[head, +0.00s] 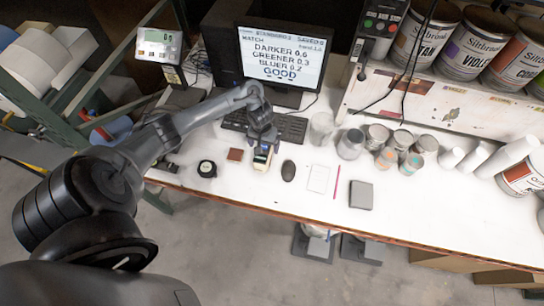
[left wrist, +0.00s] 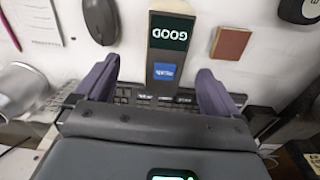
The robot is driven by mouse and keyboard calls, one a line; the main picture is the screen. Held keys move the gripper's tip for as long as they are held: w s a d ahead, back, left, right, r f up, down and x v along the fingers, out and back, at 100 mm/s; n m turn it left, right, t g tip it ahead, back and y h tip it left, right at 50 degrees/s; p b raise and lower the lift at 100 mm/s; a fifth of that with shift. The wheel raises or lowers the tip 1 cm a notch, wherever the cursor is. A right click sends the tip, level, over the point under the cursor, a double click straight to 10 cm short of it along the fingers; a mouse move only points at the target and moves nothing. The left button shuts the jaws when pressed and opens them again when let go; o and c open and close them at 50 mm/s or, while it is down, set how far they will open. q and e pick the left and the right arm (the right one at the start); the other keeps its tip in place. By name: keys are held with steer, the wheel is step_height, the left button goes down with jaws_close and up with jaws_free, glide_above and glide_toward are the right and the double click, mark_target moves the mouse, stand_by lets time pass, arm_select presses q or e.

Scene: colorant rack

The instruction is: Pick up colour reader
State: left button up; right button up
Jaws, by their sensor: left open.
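The colour reader (head: 262,157) is a slim device on the white bench, partly under my left gripper (head: 263,140) in the head view. In the left wrist view the reader (left wrist: 176,52) shows a dark screen reading GOOD and a blue label below it. The two fingers of my left gripper (left wrist: 156,84) are open and wide apart, one on each side of the reader's lower part, with visible gaps. I cannot tell the exact height of the fingertips over the bench. My right gripper is in neither view.
A keyboard (head: 290,127) lies just behind the reader. A brown square (head: 235,154) and a round black puck (head: 207,168) lie left of it. A black mouse (head: 288,171) lies close on its right. Several jars and cups stand at the right.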

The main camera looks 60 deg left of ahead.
mark_target(264, 155)
arm_select(q)
steer(key=shift+a+n, duration=0.3)
steer(key=shift+a, duration=0.2)
steer(key=shift+a+f+b, duration=0.1)
steer(key=shift+f+b, duration=0.3)
steer(key=shift+b, duration=0.15)
step_height(264, 155, down, 3)
steer(key=shift+s+f+b, duration=0.1)
steer(key=shift+b, duration=0.7)
steer(key=shift+w+f+b, duration=0.2)
steer(key=shift+f+b, duration=0.35)
steer(key=shift+f, duration=2.6)
steer(key=shift+c, duration=0.2)
steer(key=c, duration=1.4)
steer(key=shift+r, duration=0.1)
steer(key=c, duration=0.3)
